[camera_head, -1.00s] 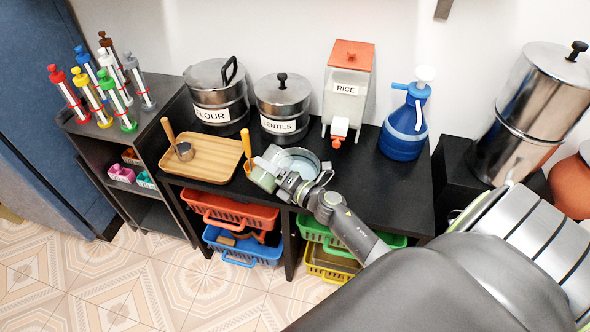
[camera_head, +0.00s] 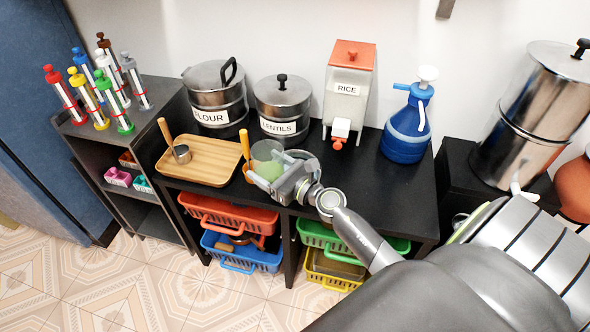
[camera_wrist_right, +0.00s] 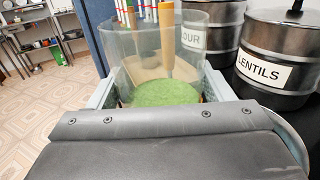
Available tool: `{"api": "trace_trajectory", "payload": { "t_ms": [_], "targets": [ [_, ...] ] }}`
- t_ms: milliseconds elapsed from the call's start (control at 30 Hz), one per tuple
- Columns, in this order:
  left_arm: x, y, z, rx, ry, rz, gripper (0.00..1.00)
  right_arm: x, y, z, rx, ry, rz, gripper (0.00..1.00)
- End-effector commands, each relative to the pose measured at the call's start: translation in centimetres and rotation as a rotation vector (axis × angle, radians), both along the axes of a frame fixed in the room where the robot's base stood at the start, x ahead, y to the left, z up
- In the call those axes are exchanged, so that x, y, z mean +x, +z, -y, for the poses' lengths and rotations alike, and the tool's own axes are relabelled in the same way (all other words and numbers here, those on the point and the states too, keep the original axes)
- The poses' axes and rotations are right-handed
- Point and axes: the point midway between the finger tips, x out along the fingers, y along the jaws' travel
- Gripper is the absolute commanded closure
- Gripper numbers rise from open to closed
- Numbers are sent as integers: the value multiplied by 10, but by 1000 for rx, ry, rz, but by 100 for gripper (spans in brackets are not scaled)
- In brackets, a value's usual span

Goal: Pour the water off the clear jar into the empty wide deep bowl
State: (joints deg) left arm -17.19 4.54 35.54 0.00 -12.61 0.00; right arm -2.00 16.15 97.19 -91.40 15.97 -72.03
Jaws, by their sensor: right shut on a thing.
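The clear jar (camera_head: 267,151) is in my right gripper (camera_head: 272,181), near the front edge of the black table. It stands roughly upright, with green contents (camera_head: 268,170) in its lower part. The right wrist view shows the see-through jar wall (camera_wrist_right: 130,45) between the fingers and the green contents (camera_wrist_right: 165,93) at the bottom. I cannot make out water above them. My left gripper is not in view.
A yellow-handled tool (camera_head: 245,148) is close left of the jar, beside a wooden tray (camera_head: 215,160). The flour pot (camera_head: 217,95), lentils pot (camera_head: 283,100) and rice dispenser (camera_head: 348,85) stand behind. A blue jug (camera_head: 405,135) is right. Table right of my gripper is clear.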

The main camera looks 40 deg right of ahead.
Motion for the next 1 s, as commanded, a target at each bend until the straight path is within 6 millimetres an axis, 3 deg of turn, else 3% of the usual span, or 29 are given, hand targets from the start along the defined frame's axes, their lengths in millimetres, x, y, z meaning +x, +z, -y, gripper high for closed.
{"api": "trace_trajectory", "payload": {
  "t_ms": [533, 900, 1000],
  "targets": [
    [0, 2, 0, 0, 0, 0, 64, 0, 3, 0, 5, 1, 0, 58],
    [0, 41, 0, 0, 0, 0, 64, 0, 41, 0, 5, 1, 0, 58],
    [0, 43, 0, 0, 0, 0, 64, 0, 43, 0, 6, 0, -1, 58]
  ]
}}
